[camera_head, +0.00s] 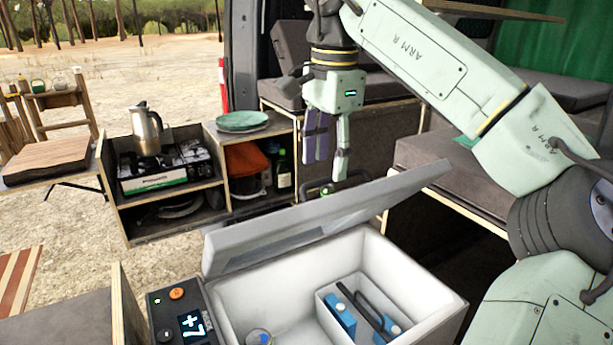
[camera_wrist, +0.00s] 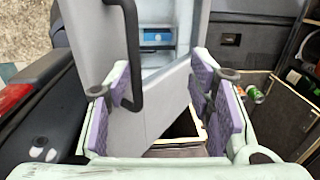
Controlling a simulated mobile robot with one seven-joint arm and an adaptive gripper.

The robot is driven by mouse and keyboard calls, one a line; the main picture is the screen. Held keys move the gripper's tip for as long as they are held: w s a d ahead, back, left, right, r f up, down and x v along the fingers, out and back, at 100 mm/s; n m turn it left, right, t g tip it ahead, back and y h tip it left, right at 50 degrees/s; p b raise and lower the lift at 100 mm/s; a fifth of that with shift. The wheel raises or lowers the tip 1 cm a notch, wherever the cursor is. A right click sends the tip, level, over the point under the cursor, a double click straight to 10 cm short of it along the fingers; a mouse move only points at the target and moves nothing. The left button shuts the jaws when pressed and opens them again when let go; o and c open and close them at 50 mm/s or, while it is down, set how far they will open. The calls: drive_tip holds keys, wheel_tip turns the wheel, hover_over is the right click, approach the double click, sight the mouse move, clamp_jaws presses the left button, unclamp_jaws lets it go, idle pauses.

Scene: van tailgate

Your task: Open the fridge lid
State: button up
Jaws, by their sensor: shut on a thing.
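The fridge (camera_head: 440,310) stands at the front, with a white inside. Its grey lid (camera_head: 300,220) is raised and tilted, with a gap over the box. In the wrist view the lid (camera_wrist: 170,105) runs up between my fingers, with its black handle (camera_wrist: 134,55) by the left finger. My gripper (camera_head: 328,172) is behind the lid's upper edge, pointing down, shut on the lid handle; the exact contact is hard to see. Its purple pads (camera_wrist: 165,105) show in the wrist view. Blue items (camera_head: 340,316) lie in an inner compartment of the fridge.
A control panel (camera_head: 185,315) reading +7 is at the fridge's left. Behind stand a stove (camera_head: 165,165) with a metal pot (camera_head: 146,128), and a shelf with a green plate (camera_head: 242,121). Cushioned benches (camera_head: 450,175) are at the right.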

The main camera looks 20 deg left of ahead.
drive_tip(key=shift+w+f, duration=0.2)
drive_tip(key=shift+f, duration=0.15)
